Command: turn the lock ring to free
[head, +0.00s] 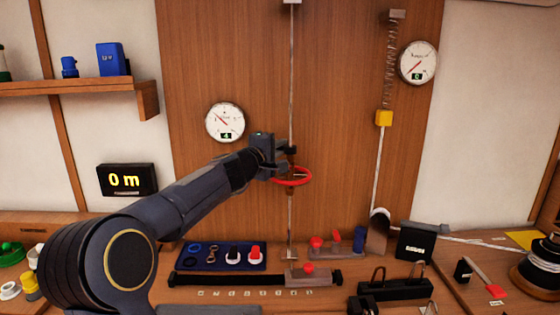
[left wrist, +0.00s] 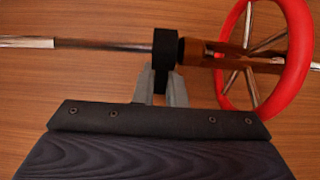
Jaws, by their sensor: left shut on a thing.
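A vertical metal rod (head: 291,80) runs down the wooden panel and carries a red handwheel (head: 303,180). Just above the wheel sits a black lock ring (head: 292,151) around the rod. My left gripper (head: 284,149) reaches in from the left and is shut on the lock ring. In the left wrist view the two grey fingers (left wrist: 162,88) lie on the black lock ring (left wrist: 165,48), with the red wheel (left wrist: 300,62) to its right. The fingers partly hide the ring. Which way the ring is turned cannot be told. My right gripper is not in view.
Dial gauges (head: 225,122) (head: 418,63) hang on the wall. A blue tray (head: 186,263) with small parts and a black rail (head: 225,280) lie on the bench below. A shelf (head: 125,88) projects at left.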

